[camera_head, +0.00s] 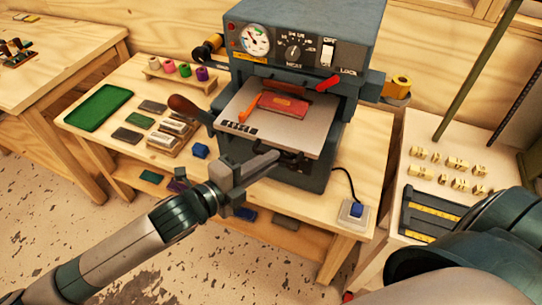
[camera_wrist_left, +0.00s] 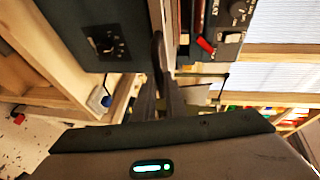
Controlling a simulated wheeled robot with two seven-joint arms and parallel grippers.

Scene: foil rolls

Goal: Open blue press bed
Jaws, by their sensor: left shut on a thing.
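The blue-grey press (camera_head: 300,28) stands on the wooden bench, with gauge, heat dial and switch on its front. Its light grey bed (camera_head: 292,130) sticks out of the front opening, bearing a red book-like piece (camera_head: 283,104) and an orange strip (camera_head: 250,104). A dark handle (camera_head: 296,159) is at the bed's front edge. My left gripper (camera_head: 272,160) is at this handle, shut on it; the fingers partly hide the grip. In the left wrist view my fingers (camera_wrist_left: 165,85) reach up beside the dark press body (camera_wrist_left: 95,30). My right gripper is out of view.
A wooden-handled lever (camera_head: 187,106) sticks out left of the bed. Foil rolls (camera_head: 185,69) stand at the back left, near a green tray (camera_head: 98,108). A red lever (camera_head: 328,84) is above the bed's right side. A side table with brass pieces (camera_head: 450,163) stands right.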

